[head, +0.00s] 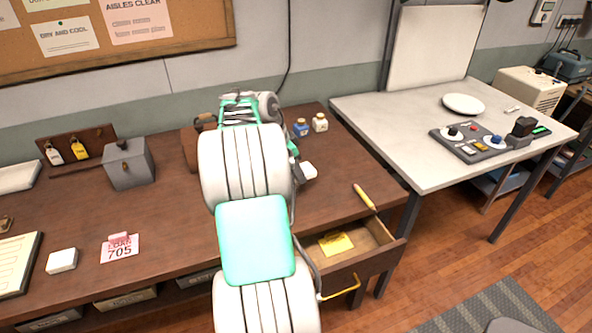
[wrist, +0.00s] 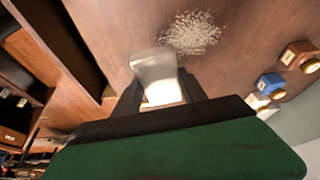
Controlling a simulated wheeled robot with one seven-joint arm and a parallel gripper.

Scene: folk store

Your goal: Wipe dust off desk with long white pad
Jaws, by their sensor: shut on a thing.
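My gripper (wrist: 160,98) is shut on the long white pad (wrist: 157,72), which sticks out past the fingers over the brown desk (wrist: 110,28). A pale, speckled patch of dust (wrist: 190,33) lies on the desk just beyond the pad's far end in the wrist view. I cannot tell whether the pad touches the wood. In the head view, the white pad (head: 308,171) shows at the right of my arm, over the right part of the desk (head: 345,225). My arm hides most of the gripper there, and I cannot make out the dust.
Two small bottles, one blue (head: 300,128) and one white (head: 320,122), stand at the desk's back. A yellow stick (head: 364,197) lies near the right edge. A drawer (head: 375,258) hangs open in front. A grey box (head: 128,164) and a white block (head: 62,261) are left.

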